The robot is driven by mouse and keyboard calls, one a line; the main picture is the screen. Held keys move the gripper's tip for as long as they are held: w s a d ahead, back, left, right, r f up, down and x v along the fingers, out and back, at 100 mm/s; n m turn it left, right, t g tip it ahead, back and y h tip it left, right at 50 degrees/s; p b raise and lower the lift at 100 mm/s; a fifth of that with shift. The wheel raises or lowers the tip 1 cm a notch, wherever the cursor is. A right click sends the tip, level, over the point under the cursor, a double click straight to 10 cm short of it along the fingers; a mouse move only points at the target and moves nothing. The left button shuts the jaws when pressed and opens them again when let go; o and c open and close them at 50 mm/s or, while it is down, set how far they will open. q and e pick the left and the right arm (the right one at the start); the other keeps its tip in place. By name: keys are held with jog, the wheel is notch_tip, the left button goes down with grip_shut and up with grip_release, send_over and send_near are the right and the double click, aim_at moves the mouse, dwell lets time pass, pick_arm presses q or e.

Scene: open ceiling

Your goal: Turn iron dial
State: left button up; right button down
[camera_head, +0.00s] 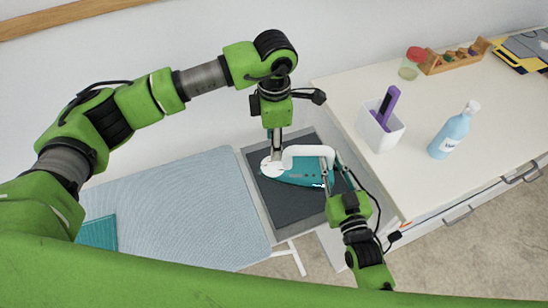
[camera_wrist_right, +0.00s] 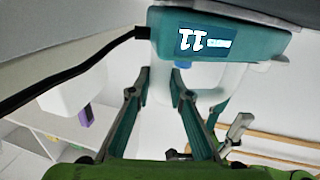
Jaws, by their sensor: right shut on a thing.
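The iron (camera_head: 305,176), teal with a white handle and a white end, lies on a dark grey pad. It also shows close up in the right wrist view (camera_wrist_right: 265,42), with a small blue part (camera_wrist_right: 183,67) beside the fingertips. My right gripper (camera_head: 334,168) is shut on the iron at the right end of its white handle; its fingers (camera_wrist_right: 161,72) hide the exact contact. My left gripper (camera_head: 276,157) points down at the iron's white left end, touching or just above it. Its fingers are seen edge-on, so their opening is unclear. I cannot make out the dial.
The pad (camera_head: 293,212) sits in a grey frame beside a light blue ironing surface (camera_head: 180,205). On the right, a white counter (camera_head: 470,125) holds a white cup (camera_head: 385,135) with a purple item, a blue bottle (camera_head: 453,132), a red-lidded jar (camera_head: 411,65) and a wooden rack (camera_head: 452,58).

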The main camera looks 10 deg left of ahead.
aim_at(273, 164)
pick_arm(q)
notch_tip(273, 164, down, 8)
jog(key=shift+f, duration=0.15)
dwell(0.3)
jog(key=c, duration=1.1)
